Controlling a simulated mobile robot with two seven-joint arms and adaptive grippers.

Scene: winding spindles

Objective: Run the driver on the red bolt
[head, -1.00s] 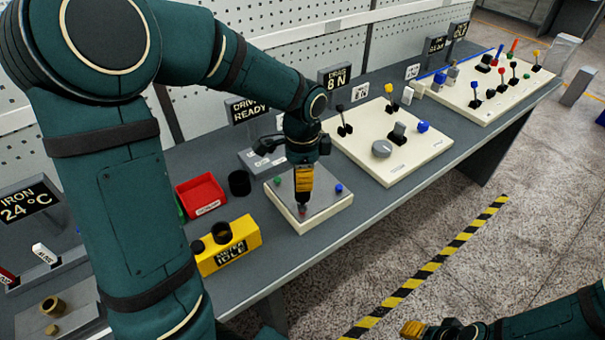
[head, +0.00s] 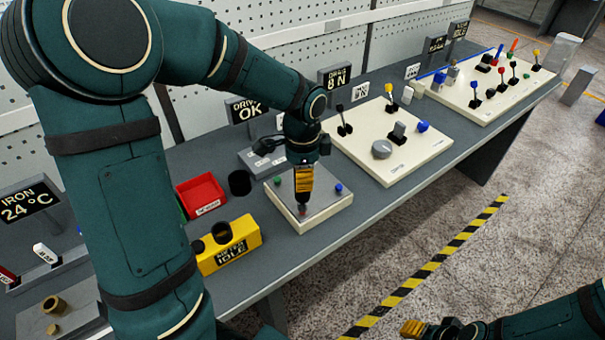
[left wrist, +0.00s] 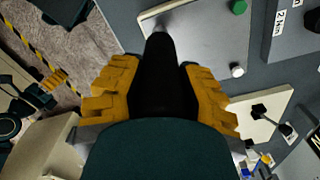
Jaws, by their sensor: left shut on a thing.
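My left gripper (head: 304,184) is shut on the driver, pointing down over the bolt plate (head: 325,211). The driver (left wrist: 163,75) shows as a dark body between the yellow fingers in the left wrist view, its tip toward the plate. The driver sign (head: 250,109) reads "OK". My right gripper (head: 413,328) is low at the bottom right, away from the bench; its opening cannot be made out.
A green bolt (head: 278,182) and a blue bolt (head: 339,188) stand on the same plate. A yellow box (head: 229,246) reading "IDLE" and a red tray (head: 201,194) are to the left. A cream panel (head: 411,166) with levers and a knob is to the right.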

